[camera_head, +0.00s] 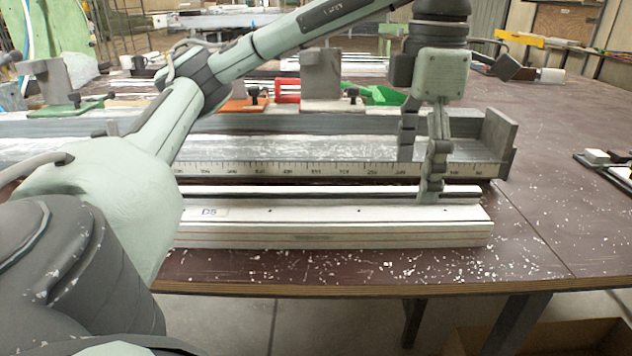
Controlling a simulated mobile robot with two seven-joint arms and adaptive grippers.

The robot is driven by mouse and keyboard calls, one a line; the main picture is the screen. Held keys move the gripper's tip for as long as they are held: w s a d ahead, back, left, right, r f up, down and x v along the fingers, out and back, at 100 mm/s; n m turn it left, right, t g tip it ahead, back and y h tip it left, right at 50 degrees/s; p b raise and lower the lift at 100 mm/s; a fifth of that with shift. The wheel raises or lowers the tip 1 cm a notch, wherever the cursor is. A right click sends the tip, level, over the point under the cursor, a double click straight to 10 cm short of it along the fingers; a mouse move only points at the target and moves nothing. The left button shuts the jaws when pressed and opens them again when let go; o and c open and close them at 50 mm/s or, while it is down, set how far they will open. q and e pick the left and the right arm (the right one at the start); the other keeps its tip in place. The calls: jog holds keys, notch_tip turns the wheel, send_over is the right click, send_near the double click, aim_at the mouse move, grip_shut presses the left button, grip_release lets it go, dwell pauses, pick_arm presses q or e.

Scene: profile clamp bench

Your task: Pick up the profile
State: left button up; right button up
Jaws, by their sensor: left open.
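The white profile (335,228), with a label marked D5, lies lengthwise along the front of the table. My left arm partly hides its left end. My left gripper (420,175) points down over the right part of the profile, with its fingers apart. The near finger overlaps the profile's back ledge in the picture; I cannot tell if it touches. The far finger shows over the metal channel behind. My right gripper is not in view.
A metal channel with a ruler (300,169) along its front runs behind the profile, closed by an end plate (498,140) at the right. The dark table (560,180) is mostly clear at right, with scattered chips.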

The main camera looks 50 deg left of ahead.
aim_at(403, 210)
pick_arm(q)
jog(key=f, duration=0.2)
jog(key=a+f, duration=0.1)
jog(key=shift+s+f, duration=0.15)
jog(key=shift+f, duration=0.25)
jog(key=shift+d+f, duration=0.1)
jog(key=shift+f, duration=0.35)
grip_shut()
